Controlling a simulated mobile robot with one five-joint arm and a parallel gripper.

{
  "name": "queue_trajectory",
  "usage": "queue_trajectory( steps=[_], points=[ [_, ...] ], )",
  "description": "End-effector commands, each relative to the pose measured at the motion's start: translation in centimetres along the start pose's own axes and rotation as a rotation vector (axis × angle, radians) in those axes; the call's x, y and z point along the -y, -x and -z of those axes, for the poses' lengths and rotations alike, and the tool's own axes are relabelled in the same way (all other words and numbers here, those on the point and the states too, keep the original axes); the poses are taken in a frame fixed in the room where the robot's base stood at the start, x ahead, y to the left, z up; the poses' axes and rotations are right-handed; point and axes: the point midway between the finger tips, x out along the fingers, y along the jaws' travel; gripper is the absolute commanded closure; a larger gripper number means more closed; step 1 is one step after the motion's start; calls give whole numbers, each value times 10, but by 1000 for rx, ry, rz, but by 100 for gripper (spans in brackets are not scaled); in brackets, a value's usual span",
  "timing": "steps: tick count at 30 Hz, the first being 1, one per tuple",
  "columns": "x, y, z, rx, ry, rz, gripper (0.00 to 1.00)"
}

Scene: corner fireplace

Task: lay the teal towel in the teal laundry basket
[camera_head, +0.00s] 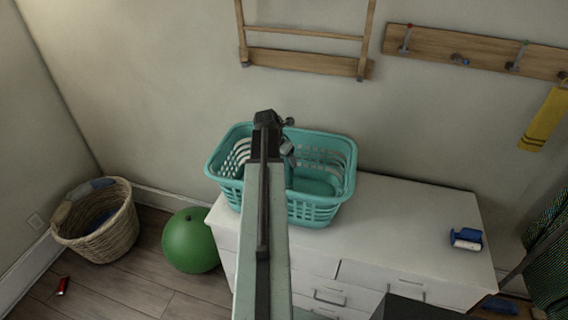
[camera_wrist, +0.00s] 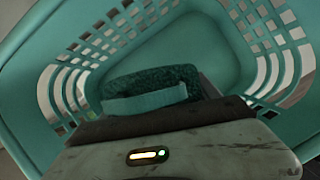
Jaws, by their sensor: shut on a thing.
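The teal laundry basket (camera_head: 322,208) stands on the white dresser, and my arm reaches over it. In the wrist view the basket (camera_wrist: 215,40) surrounds my gripper, with its slotted walls on both sides. The teal towel (camera_wrist: 152,84) shows there as a dark, fuzzy folded piece with a lighter band, right at the jaws. My gripper (camera_wrist: 155,110) is shut on the towel, inside the basket opening. Whether the towel touches the basket floor I cannot tell.
The white dresser (camera_head: 410,225) has free top space right of the basket, with a blue-and-white object (camera_head: 466,239) near its right end. A green ball (camera_head: 190,241) and a wicker basket (camera_head: 98,222) are on the floor at left. A wooden hook rail (camera_head: 480,52) hangs above.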

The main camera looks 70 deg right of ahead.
Motion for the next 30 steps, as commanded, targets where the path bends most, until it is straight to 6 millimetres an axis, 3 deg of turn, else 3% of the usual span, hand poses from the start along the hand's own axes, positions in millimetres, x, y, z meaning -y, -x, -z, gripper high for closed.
queue_trajectory(
  steps=[16, 17, 18, 30],
  points=[
    [1, -11, 4, 0, -1, 0, 86],
    [1, -11, 4, 0, -1, 0, 22],
    [1, -11, 4, 0, -1, 0, 11],
    [1, -7, 2, 0, -2, 1, 8]
  ],
)
